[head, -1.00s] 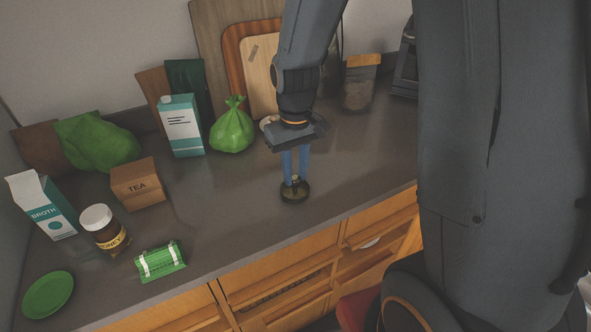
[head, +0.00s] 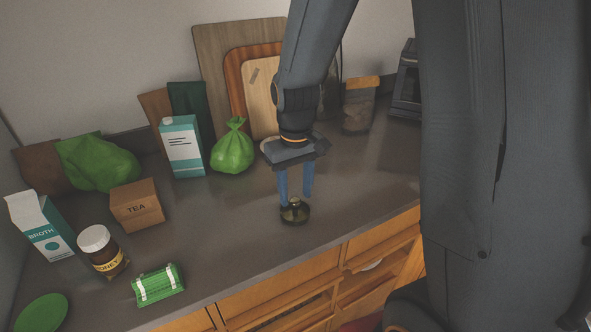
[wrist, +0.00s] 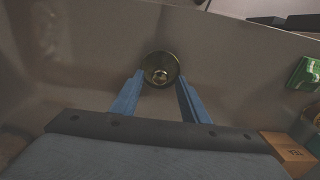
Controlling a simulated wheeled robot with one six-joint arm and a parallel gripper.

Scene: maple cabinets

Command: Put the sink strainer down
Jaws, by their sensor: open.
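The sink strainer (head: 295,213) is a small dark round disc with a brassy knob, resting on the grey countertop near its front edge. It also shows in the wrist view (wrist: 161,70), just beyond my fingertips. My gripper (head: 295,197) points down above the strainer with its two blue fingers apart. In the wrist view my gripper (wrist: 158,78) is open and nothing is held between the fingers; the knob lies ahead of the gap.
A green bag (head: 232,150), a teal-and-white carton (head: 183,147) and cutting boards (head: 262,90) stand behind. A tea box (head: 137,205), honey jar (head: 103,252), broth carton (head: 40,225) and green packet (head: 158,285) are at left. Counter around the strainer is clear.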

